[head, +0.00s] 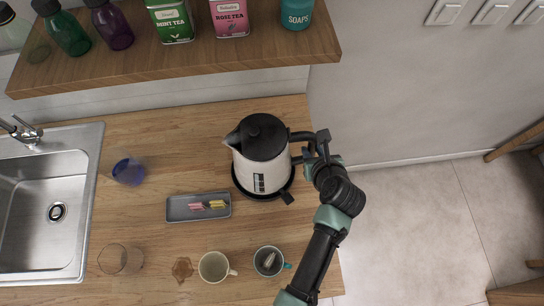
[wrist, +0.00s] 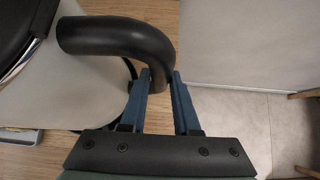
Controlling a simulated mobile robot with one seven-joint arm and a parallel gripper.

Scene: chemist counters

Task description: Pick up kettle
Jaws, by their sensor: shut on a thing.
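My gripper (head: 316,145) is at the handle's outer side. In the wrist view, my gripper (wrist: 161,80) has its two blue fingers on either side of the black handle (wrist: 120,45), shut on its end part. The kettle's white body (wrist: 85,95) fills the left of that view.
A grey tray (head: 180,210) with small packets lies left of the kettle. Two mugs (head: 214,267) (head: 268,261) stand in front, and glasses (head: 120,260) (head: 128,172) further left, near the sink (head: 45,210). A wooden shelf (head: 130,68) with tins and bottles hangs behind. Open floor lies right.

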